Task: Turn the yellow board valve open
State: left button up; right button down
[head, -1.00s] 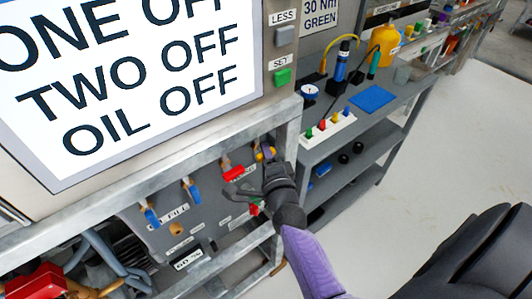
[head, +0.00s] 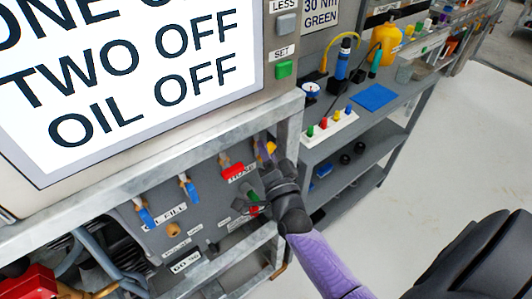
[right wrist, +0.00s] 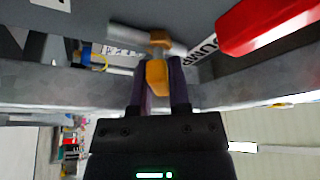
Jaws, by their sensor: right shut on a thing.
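The yellow board valve (head: 271,148) is at the right end of the grey valve board, under the bench frame. In the right wrist view its yellow handle (right wrist: 157,76) sits between the purple fingers of my right gripper (right wrist: 160,92), pointing toward the palm. In the head view my right gripper (head: 265,152) reaches the valve from the lower right, shut on the handle. The dark gripper body and wrist hide part of the board below the valve. My left gripper is not in view.
Blue handles (head: 190,189) hang further left. The metal frame post (head: 288,135) stands close right. Floor at right is clear.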

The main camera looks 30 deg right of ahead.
jog(key=shift+f+n+t+y, duration=0.15)
jog(key=shift+n+t+y, duration=0.3)
jog(key=shift+n, duration=0.75)
jog(key=n+y+b, duration=0.1)
jog(key=n, duration=0.2)
jog(key=shift+n+t+y, duration=0.25)
jog(key=shift+n+t, duration=0.05)
jog(key=shift+t, duration=0.05)
jog(key=n+y, duration=0.2)
jog(key=n, duration=0.2)
jog(key=n+y, duration=0.1)
jog(key=n, duration=0.3)
jog(key=shift+t+y+b, duration=0.3)
jog(key=shift+t+y, duration=0.1)
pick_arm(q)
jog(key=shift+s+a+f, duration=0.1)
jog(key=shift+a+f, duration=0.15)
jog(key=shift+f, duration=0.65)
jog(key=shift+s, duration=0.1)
pick_arm(e)
jog(key=shift+n+y, duration=0.4)
jog(key=shift+n, duration=0.1)
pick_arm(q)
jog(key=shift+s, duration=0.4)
